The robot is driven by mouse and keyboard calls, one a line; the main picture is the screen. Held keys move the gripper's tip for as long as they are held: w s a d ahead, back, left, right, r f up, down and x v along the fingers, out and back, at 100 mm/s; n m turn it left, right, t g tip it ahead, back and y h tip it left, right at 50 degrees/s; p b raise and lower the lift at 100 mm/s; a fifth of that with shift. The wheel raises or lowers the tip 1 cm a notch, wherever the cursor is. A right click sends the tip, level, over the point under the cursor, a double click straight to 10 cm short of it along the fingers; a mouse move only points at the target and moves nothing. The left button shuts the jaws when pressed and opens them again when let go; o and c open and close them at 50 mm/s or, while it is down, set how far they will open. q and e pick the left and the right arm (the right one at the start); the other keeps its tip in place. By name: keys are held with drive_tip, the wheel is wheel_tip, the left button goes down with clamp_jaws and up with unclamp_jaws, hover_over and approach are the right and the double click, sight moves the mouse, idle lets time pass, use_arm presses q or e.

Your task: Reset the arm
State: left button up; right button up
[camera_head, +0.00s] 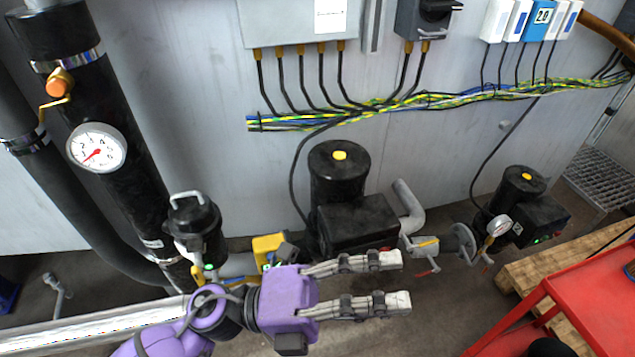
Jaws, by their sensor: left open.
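My left arm, purple and black, comes in from the bottom left of the head view. Its gripper (397,281) is open, with two grey jointed fingers spread apart and pointing right. Nothing is between the fingers. The gripper shows in front of a large black pump (355,222) and the floor. My right gripper does not show. No cylinder or conveyor can be made out.
A red cart (560,300) stands at the bottom right beside a wooden pallet (530,272). Black pipes with a round gauge (97,148) rise at the left. A smaller pump (522,205) stands at right. A pale rail (90,322) runs along the lower left.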

use_arm(q)
drive_tip(key=w+a+f+n+t+y, duration=0.4)
drive_tip(key=w+a+n+t, duration=0.45)
drive_tip(key=n+t, duration=0.65)
drive_tip(key=w+a+f+n+t+y+p, duration=0.1)
drive_tip(key=w+a+f+n+t+y, duration=0.1)
drive_tip(key=a+f+n+y, duration=0.7)
drive_tip(key=s+a+f+n+g+y, duration=0.2)
drive_tip(key=s+a+f+n+y, duration=0.15)
drive_tip(key=f, duration=0.45)
drive_tip(key=s+a+f+n+g+y, duration=0.1)
drive_tip(key=s+a+f+n+y, duration=0.3)
drive_tip(key=f, duration=0.3)
drive_tip(key=s+a+f+n+g+p, duration=0.1)
drive_tip(key=s+a+f+n+g, duration=0.2)
drive_tip(key=s+f, duration=0.6)
drive_tip(key=shift+s+f+n+g, duration=0.25)
drive_tip(key=shift+s+n+g, duration=0.5)
drive_tip(key=shift+s+g, duration=0.4)
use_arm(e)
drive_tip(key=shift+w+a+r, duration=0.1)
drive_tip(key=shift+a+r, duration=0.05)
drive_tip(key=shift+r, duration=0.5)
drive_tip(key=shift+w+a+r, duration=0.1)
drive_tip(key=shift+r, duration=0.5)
use_arm(q)
drive_tip(key=shift+s+a, duration=0.1)
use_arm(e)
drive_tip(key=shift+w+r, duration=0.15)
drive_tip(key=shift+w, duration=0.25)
